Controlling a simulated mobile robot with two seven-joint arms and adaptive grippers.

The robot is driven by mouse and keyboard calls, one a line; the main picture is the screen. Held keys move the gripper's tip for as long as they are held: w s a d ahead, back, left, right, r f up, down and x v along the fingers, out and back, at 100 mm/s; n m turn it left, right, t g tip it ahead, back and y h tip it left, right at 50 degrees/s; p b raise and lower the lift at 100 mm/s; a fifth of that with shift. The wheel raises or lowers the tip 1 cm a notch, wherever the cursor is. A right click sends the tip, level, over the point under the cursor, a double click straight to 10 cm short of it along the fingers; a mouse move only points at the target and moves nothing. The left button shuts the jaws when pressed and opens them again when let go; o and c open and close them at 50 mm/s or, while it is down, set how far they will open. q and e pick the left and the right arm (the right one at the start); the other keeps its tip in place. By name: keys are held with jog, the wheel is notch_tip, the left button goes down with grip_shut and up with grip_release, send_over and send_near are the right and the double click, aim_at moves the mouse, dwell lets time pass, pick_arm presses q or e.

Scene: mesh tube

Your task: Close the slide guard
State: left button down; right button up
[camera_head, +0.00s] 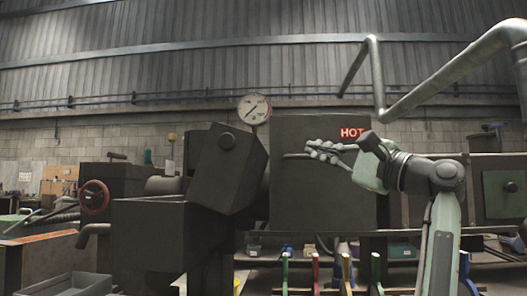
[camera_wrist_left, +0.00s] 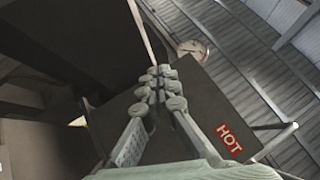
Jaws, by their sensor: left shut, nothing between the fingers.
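The slide guard appears to be the dark box-like panel (camera_head: 320,200) with a red HOT label (camera_head: 352,133), in the middle of the head view. A thin horizontal bar (camera_head: 295,155) shows on its front face, just left of my fingertips. My left gripper (camera_head: 318,151) is shut and empty in front of this face, pointing left. In the left wrist view the shut fingers (camera_wrist_left: 160,85) overlap the dark panel (camera_wrist_left: 205,98) beside the HOT label (camera_wrist_left: 229,138). I cannot tell whether the fingers touch the bar or the panel. My right gripper is not in view.
A tilted dark block (camera_head: 228,168) stands left of the panel, above a dark open-topped box (camera_head: 150,235). A round gauge (camera_head: 254,109) rises behind them. Several coloured posts (camera_head: 315,272) stand below the panel. A grey pipe (camera_head: 440,85) crosses above right.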

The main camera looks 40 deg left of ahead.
pick_arm(q)
notch_tip(320, 180, down, 2)
jog(key=w+t+h, duration=0.1)
jog(key=w, duration=0.1)
send_near(264, 150)
jog(key=w+a, duration=0.2)
jog(key=w, duration=0.2)
jog(key=shift+m+t, duration=0.3)
jog(key=shift+m, duration=0.1)
jog(key=a, duration=0.1)
jog(key=s+a+r, duration=0.1)
jog(key=s+a+p, duration=0.1)
jog(key=shift+s+a+r, duration=0.1)
jog(key=shift+a+r, duration=0.2)
jog(key=shift+a, duration=0.1)
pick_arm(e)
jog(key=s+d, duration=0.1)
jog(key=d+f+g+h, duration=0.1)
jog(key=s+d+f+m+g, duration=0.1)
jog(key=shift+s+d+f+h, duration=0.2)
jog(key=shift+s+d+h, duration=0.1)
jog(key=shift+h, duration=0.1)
pick_arm(q)
jog(key=shift+r, duration=0.1)
